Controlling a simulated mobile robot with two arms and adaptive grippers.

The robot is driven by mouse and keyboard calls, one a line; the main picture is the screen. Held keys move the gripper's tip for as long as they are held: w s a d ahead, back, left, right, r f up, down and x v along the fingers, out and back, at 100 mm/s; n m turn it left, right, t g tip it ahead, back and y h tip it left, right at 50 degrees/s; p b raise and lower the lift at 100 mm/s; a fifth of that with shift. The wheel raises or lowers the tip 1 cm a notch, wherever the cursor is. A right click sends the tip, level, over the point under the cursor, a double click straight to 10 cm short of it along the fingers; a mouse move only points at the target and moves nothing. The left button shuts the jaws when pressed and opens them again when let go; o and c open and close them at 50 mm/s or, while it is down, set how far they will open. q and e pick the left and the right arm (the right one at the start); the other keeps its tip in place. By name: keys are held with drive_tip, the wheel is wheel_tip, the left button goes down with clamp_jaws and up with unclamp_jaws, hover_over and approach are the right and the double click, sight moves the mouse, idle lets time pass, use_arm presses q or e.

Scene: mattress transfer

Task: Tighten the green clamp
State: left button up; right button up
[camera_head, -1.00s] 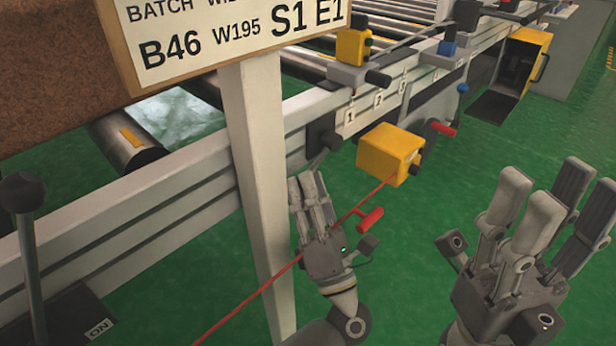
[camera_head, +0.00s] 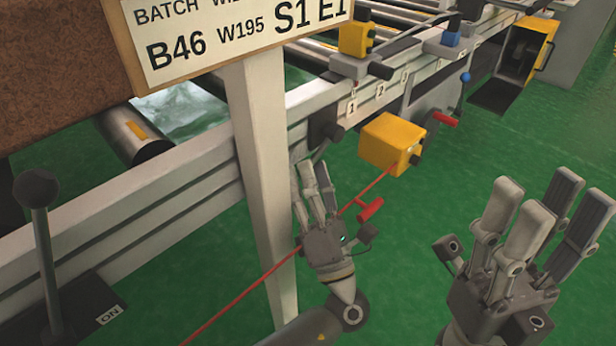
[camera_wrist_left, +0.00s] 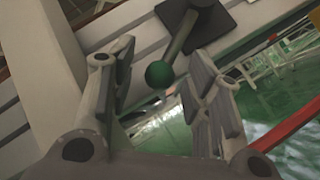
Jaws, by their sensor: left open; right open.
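The green clamp shows in the left wrist view as a grey lever with a green ball knob (camera_wrist_left: 159,74) on a dark square mount (camera_wrist_left: 203,16). In the head view, its dark mount (camera_head: 324,124) sits on the side of the conveyor frame, and the knob is hidden behind my left fingers. My left gripper (camera_head: 314,180) is open at the lever. In the left wrist view, the knob lies between the open fingers (camera_wrist_left: 162,92); I cannot tell whether they touch it. My right gripper (camera_head: 548,205) is open and empty over the floor at the right.
A white post (camera_head: 262,170) carrying a batch sign (camera_head: 235,35) stands left of my left gripper. A red cord (camera_head: 235,302) with a red handle (camera_head: 370,209) runs past the hand to a yellow box (camera_head: 390,142). A black-knobbed lever (camera_head: 36,188) stands at the left.

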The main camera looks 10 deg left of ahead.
use_arm(q)
drive_tip(key=v, duration=0.8)
